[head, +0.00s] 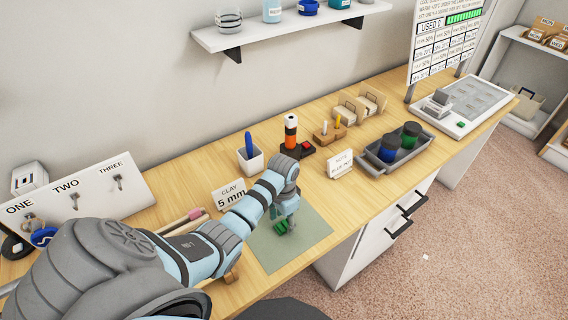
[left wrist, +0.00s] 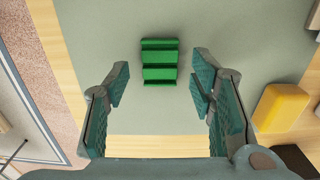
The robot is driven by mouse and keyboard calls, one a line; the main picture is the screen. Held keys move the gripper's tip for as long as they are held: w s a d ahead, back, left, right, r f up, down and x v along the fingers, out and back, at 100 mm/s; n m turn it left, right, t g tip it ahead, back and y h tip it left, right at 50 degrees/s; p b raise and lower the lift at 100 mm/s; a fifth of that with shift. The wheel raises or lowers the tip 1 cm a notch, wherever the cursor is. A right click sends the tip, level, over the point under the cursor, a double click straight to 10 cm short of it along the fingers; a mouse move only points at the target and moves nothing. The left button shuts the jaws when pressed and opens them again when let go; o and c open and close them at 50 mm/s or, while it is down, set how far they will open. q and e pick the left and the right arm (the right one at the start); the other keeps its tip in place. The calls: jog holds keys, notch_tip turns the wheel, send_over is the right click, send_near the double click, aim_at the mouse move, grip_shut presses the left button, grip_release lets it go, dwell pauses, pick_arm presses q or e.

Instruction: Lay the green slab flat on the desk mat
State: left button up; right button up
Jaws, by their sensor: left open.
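The green slab (head: 281,228) is on the grey-green desk mat (head: 312,238), partly hidden by my left gripper (head: 287,220) in the head view. In the left wrist view the slab (left wrist: 160,62) shows ridged bands of lighter and darker green. It appears to rest on the mat (left wrist: 100,30). My left gripper (left wrist: 160,85) is open, its fingers apart on either side of the slab's line, with the slab just beyond the tips and nothing between them. My right gripper does not show.
A grey tray (head: 376,160) with dark jars is to the right. A yellow block (left wrist: 282,108) lies beside the mat.

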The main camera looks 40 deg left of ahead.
aim_at(284, 225)
pick_arm(q)
notch_tip(284, 225, up, 11)
jog(key=p, duration=0.1)
jog(key=shift+p, duration=0.4)
jog(key=shift+f, duration=0.15)
